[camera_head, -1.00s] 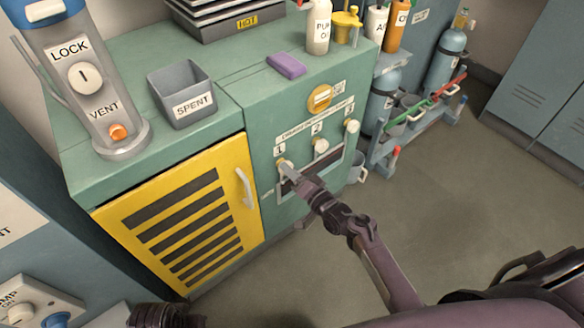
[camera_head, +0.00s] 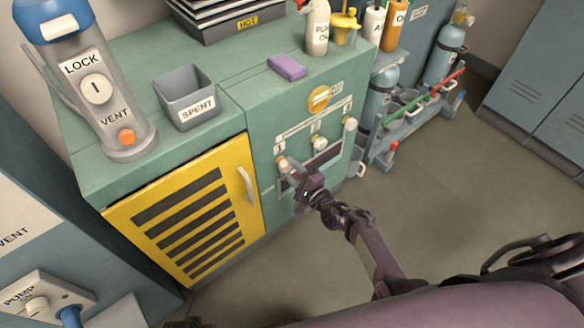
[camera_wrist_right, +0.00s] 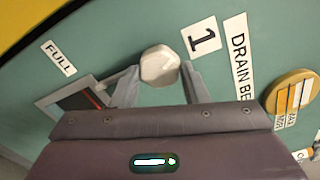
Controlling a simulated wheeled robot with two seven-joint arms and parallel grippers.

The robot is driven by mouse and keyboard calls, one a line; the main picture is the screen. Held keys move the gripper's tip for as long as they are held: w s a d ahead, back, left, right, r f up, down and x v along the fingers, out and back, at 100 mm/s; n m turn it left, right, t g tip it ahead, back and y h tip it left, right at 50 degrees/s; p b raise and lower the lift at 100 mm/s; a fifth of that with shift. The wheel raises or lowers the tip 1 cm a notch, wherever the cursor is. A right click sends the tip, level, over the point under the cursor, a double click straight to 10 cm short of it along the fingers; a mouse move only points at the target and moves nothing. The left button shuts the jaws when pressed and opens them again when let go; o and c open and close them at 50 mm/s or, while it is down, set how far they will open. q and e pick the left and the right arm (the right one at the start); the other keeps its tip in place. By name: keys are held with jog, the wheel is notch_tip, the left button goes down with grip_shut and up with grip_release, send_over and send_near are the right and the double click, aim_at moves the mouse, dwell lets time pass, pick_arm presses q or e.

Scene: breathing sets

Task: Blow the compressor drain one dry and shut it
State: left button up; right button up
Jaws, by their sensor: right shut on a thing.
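The drain one knob (camera_head: 283,163), small and pale, sits at the left of a row of three on the green cabinet front (camera_head: 262,112). My right gripper (camera_head: 289,168) is shut on it. In the right wrist view the white faceted knob (camera_wrist_right: 160,66) lies between the two grey fingers, beside the "1" label (camera_wrist_right: 201,39). A dark window with a red line (camera_wrist_right: 85,101) sits near a "FULL" label. No water or spray shows. My left gripper is not in view.
Drain knobs two (camera_head: 319,143) and three (camera_head: 350,124) are to the right, under a yellow round dial (camera_head: 320,98). A yellow slatted door (camera_head: 190,215) is at the left. A purple block (camera_head: 287,67) and a SPENT bin (camera_head: 188,98) stand on top. Floor at right is clear.

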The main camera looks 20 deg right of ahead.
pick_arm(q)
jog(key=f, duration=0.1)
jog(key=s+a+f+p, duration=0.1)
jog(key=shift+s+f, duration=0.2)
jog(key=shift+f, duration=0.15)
pick_arm(e)
jog(key=m, duration=0.5)
jog(key=shift+f, duration=0.1)
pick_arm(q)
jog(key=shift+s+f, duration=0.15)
pick_arm(e)
jog(key=shift+m, duration=0.3)
jog(key=shift+a, duration=0.1)
jog(key=o, duration=1)
jog(key=shift+c, duration=0.2)
jog(key=shift+s, duration=0.1)
jog(key=shift+s, duration=0.3)
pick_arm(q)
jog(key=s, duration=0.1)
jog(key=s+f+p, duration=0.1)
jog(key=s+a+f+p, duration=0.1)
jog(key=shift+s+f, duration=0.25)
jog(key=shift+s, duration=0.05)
pick_arm(e)
jog(key=v, duration=0.7)
jog(key=shift+d, duration=0.2)
